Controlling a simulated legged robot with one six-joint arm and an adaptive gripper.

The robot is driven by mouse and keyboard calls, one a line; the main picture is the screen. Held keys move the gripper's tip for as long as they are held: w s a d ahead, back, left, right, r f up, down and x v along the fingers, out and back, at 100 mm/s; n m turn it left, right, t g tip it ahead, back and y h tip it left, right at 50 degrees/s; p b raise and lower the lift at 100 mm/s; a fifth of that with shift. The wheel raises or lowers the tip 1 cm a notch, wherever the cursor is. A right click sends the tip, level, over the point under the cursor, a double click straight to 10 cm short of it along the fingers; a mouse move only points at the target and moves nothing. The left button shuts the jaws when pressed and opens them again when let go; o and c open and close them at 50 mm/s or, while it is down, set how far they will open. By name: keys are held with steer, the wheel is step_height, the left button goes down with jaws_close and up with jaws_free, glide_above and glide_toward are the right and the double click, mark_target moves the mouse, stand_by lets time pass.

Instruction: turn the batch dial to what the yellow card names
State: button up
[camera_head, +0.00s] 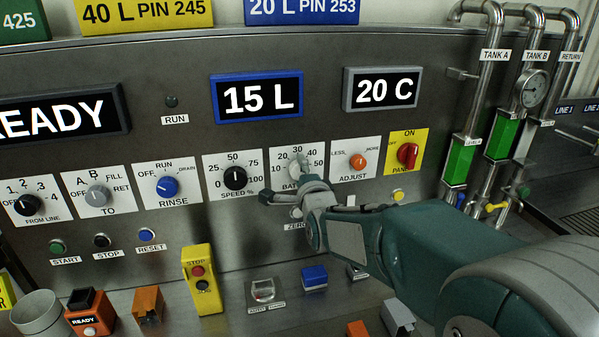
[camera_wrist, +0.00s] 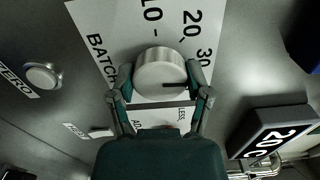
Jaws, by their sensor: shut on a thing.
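The batch dial (camera_head: 297,168) is a pale grey knob on a white plate with a scale including 20, 30 and 40. It is partly hidden by my gripper in the head view. In the wrist view the batch dial (camera_wrist: 158,68) sits between my fingers, and its dark mark points to the right of the picture. My gripper (camera_wrist: 160,80) is shut around the dial's sides; it also shows in the head view (camera_head: 290,188). The yellow card (camera_head: 143,15) above the panel reads 40 L PIN 245. The blue-framed display (camera_head: 257,97) reads 15 L.
A blue card (camera_head: 302,10) reads 20 L PIN 253. The speed-like black dial (camera_head: 235,177) is left of the batch dial, and the orange adjust dial (camera_head: 358,161) is right of it. A zero button (camera_wrist: 42,76) is close by. Another display (camera_head: 385,90) reads 20 C.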

steer(key=m, duration=0.4)
steer(key=shift+f, duration=0.25)
steer(key=shift+f+m, duration=0.15)
steer(key=shift+m, duration=1.75)
steer(key=o, duration=1.2)
steer(key=shift+d, duration=0.1)
steer(key=shift+c, duration=0.2)
steer(key=shift+s+r, duration=0.1)
steer(key=shift+r, duration=0.1)
steer(key=v, duration=1.1)
steer(key=shift+s, duration=0.35)
